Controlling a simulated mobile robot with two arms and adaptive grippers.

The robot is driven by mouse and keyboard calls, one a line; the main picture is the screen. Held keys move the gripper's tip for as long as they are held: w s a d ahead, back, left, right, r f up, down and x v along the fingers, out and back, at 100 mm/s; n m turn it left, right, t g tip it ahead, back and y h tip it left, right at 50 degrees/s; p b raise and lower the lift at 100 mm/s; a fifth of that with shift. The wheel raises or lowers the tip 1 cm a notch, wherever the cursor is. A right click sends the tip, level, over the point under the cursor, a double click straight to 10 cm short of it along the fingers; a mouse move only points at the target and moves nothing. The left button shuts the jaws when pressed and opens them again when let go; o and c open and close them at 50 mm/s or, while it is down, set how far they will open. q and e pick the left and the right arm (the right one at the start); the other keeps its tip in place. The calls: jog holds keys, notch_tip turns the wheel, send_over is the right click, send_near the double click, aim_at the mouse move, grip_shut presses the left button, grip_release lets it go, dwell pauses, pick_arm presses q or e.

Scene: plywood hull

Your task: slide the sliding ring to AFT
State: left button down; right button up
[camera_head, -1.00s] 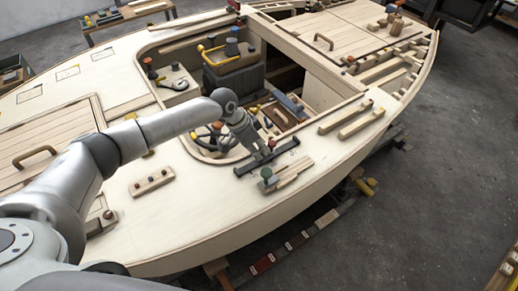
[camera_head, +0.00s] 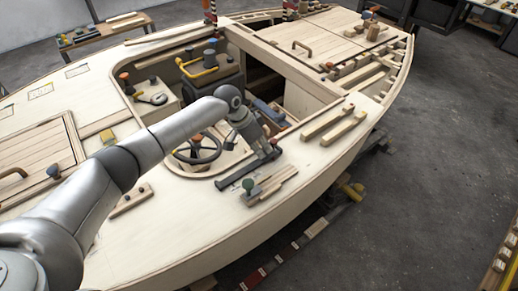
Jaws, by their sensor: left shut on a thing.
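My left gripper (camera_head: 264,152) reaches down to a dark rail (camera_head: 232,180) on the pale deck beside the cockpit opening. It is shut low over the rail, near the rail's far right end. The sliding ring cannot be made out; the fingers and wrist cover that part of the rail, so I cannot tell its outline. No AFT marking can be read at this size. The near left part of the rail is bare. My right gripper is out of the picture.
A steering wheel (camera_head: 198,149) stands behind my forearm. Two wooden bars (camera_head: 343,129) lie to the right.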

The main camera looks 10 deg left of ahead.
pick_arm(q)
jog(key=c, duration=1.8)
grip_release()
jog(key=shift+w+d+r, duration=0.15)
jog(key=shift+o, duration=1.3)
jog(key=shift+d, duration=0.15)
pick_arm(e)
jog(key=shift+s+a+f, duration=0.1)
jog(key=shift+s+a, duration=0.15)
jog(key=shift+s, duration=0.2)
pick_arm(q)
jog(key=shift+a+r, duration=0.25)
jog(key=shift+a, duration=0.05)
jog(key=v, duration=1.1)
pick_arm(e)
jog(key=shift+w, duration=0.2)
pick_arm(q)
jog(key=shift+d+r, duration=0.1)
jog(key=shift+d, duration=0.05)
